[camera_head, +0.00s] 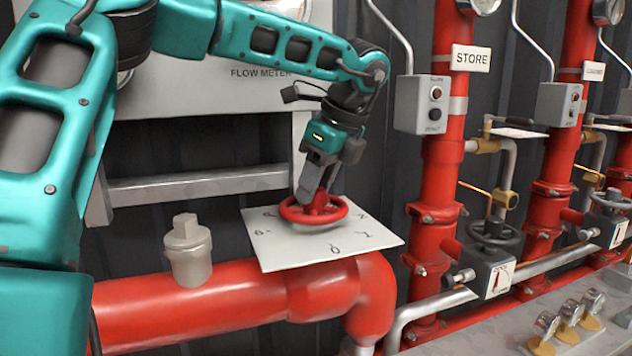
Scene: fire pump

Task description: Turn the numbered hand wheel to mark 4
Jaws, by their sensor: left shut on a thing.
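The red hand wheel (332,216) lies flat above a tilted white plate (290,252) with dark marks around its edge, some hard to read. My left gripper (314,196) reaches down from above and is shut on the wheel near its hub. The gripper hides part of the wheel's far left side. Which mark the wheel points to cannot be told. My right gripper does not show.
A thick red pipe (215,305) runs below the plate, with a grey capped fitting (187,250) to the left. Red standpipes, a grey switch box (422,104) and a black hand wheel (494,233) stand at the right. A flow meter panel (200,84) is behind my arm.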

